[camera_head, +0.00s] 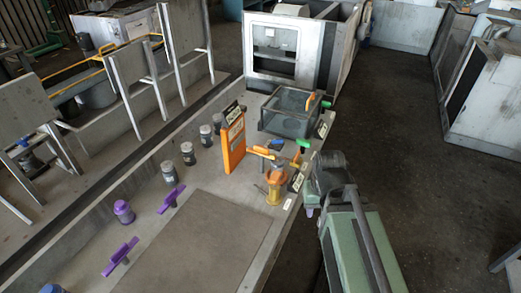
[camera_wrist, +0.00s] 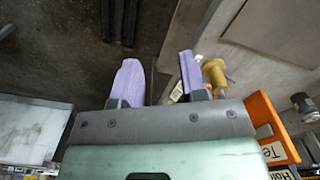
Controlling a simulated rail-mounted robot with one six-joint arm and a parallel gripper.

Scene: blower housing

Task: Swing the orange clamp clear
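Two orange parts could be the orange clamp, and I cannot tell which for sure. A small upright orange piece (camera_head: 310,101) is at the right edge of the clear box (camera_head: 290,116). An orange bar (camera_head: 262,152) lies across the top of the group of fittings in front of that box. My gripper (camera_head: 311,209) is off the bench's right edge, in front of both, touching neither. In the wrist view its two lilac fingers (camera_wrist: 158,62) stand apart with nothing between them. Neither candidate is clearly visible in the wrist view.
An amber cylindrical fitting (camera_head: 274,190) stands near the bench edge; it also shows beside the right finger (camera_wrist: 214,74). An orange upright panel (camera_head: 232,145) stands to its left. Green handles (camera_head: 303,143), grey jars (camera_head: 188,153) and purple-handled parts (camera_head: 171,198) share the bench. The front mat (camera_head: 195,245) is bare.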

